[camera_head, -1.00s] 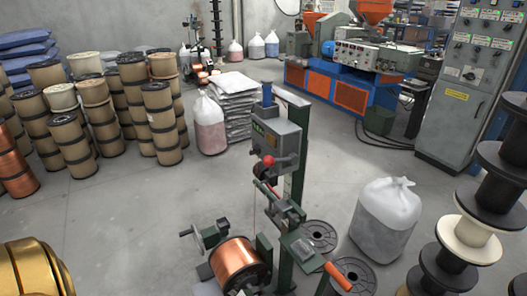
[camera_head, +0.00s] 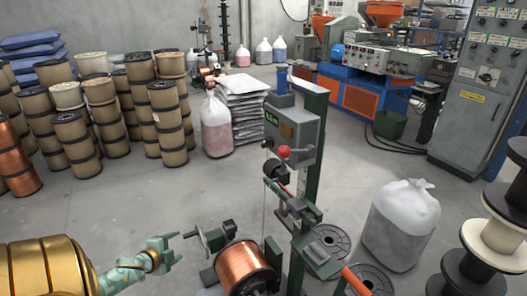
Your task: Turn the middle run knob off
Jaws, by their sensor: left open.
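A tall grey control cabinet (camera_head: 471,130) stands at the right edge. Its upper front carries several small black knobs and pale labels, and a larger dark knob (camera_head: 488,76) sits below them. Which knob is the middle run knob, and how any is turned, is too small to tell. My left gripper (camera_head: 178,248), pale green, is open and empty at the lower left, far from the cabinet. It appears close to the crank side of the winder in the picture. My right gripper is not in view.
A green winder (camera_head: 300,190) with a copper spool (camera_head: 242,266) stands in front of me. A filled white bag (camera_head: 400,228) and stacked black and white spools (camera_head: 492,243) stand at the right. Brown spools (camera_head: 168,127) crowd the left. Grey floor is open between.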

